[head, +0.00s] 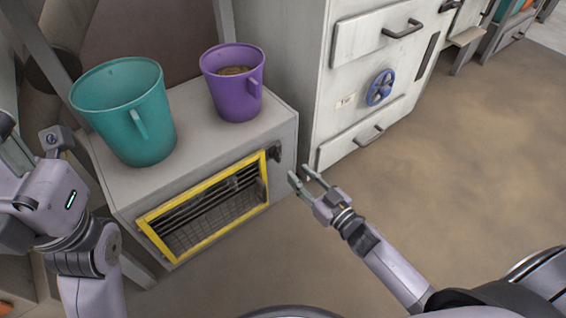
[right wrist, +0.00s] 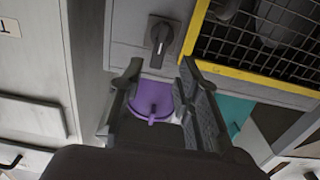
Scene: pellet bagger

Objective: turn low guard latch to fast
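The low guard latch is a small dark turn handle (head: 275,153) on the grey cabinet front, beside the upper right corner of the yellow-framed mesh guard (head: 150,217). The right wrist view shows the latch (right wrist: 160,38) close up, its handle running nearly up and down in that picture; no label is readable there. My right gripper (head: 301,179) is in front of the latch and to its right, apart from it. Its fingers (right wrist: 163,78) are spread with nothing between them. My left gripper (head: 30,150) is at the left edge, partly cut off, its fingers unclear.
A teal bucket (head: 115,95) and a purple bucket (head: 238,98) with brown contents stand on the cabinet top (head: 190,120). A tall white cabinet (head: 325,110) with handles and a blue handwheel (head: 380,87) is to the right. The floor (head: 470,150) to the right is clear.

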